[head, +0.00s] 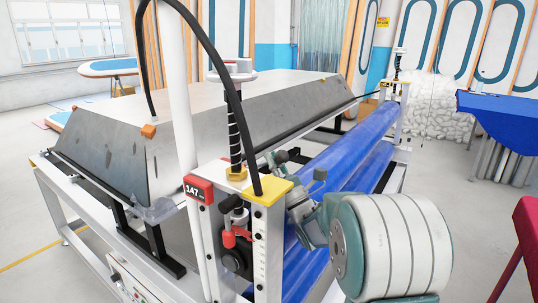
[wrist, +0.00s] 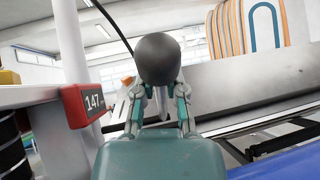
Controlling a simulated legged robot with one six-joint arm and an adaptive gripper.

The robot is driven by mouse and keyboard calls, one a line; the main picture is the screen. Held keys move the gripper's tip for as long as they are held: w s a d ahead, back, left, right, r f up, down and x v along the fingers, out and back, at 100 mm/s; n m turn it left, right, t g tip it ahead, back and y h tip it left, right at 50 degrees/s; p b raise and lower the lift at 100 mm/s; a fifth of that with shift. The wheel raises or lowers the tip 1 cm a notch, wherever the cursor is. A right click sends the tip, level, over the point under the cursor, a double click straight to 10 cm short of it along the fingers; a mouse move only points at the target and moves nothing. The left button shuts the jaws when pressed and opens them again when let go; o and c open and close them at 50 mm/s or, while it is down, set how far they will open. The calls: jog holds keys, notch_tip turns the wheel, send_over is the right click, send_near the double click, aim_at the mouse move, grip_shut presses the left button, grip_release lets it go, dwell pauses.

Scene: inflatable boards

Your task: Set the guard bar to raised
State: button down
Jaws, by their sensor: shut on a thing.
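My gripper (wrist: 158,92) is shut on a dark round knob (wrist: 157,58), which fills the middle of the wrist view. In the head view, my gripper (head: 283,162) is beside the near end post, at the side with the blue rolls, and partly hidden by my own arm. A thin dark bar (head: 322,120) runs from near my gripper along the table edge toward the far post; I take it for the guard bar. How the knob joins the bar is hidden.
The near end post (head: 268,225) carries a red display (head: 198,190) reading 147 and a yellow cap. Blue rolls (head: 345,150) lie below the bar. A grey sloped bed (head: 250,105) fills the machine. A blue table (head: 500,106) and red object (head: 524,240) stand at right.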

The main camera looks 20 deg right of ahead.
jog(key=shift+d+f+t, duration=0.1)
jog(key=shift+f+t, duration=0.2)
jog(key=shift+t, duration=0.1)
jog(key=c, duration=0.7)
grip_release()
jog(key=shift+s, duration=0.1)
jog(key=v, duration=1.2)
jog(key=shift+s, duration=0.1)
